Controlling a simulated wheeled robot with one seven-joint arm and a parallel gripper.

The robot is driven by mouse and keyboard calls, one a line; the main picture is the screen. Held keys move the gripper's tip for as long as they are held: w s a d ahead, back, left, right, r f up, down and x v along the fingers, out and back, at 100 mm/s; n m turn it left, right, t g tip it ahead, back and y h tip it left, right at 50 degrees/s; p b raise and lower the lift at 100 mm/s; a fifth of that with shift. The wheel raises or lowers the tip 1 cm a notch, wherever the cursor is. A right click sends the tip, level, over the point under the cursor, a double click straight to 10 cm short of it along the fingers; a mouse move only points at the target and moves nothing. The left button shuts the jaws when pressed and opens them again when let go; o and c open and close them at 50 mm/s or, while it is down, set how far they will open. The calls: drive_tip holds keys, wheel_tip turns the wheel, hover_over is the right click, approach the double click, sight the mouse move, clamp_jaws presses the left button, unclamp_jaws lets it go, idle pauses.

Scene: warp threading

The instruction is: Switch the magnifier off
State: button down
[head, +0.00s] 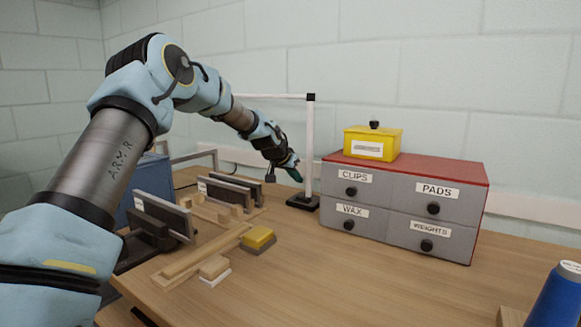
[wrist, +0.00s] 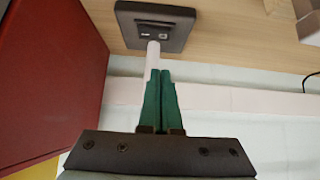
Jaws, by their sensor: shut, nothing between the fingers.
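The magnifier stand has a white post (head: 309,145) on a dark base (head: 302,202), with a thin white arm (head: 270,96) reaching left behind my arm. I cannot make out its lens. In the wrist view the dark base (wrist: 178,40) is at the top, with what looks like a switch panel (wrist: 155,29) and small pale marks on it. Whether it is on or off, I cannot tell. My gripper (head: 297,174) has green fingers and is just left of the post, above the base. In the wrist view my gripper (wrist: 159,72) is shut and empty, pointing toward the base.
The drawer cabinet (head: 480,205) with a red top stands right of the post, a yellow box (head: 373,143) on it. A blue spool (head: 556,298) is front right. The middle table is clear.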

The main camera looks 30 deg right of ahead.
sight(297, 201)
drive_tip(key=f, duration=0.1)
drive_tip(key=f+p, duration=0.1)
drive_tip(key=f, duration=0.3)
drive_tip(key=shift+w+d, duration=0.2)
drive_tip(key=shift+d, duration=0.2)
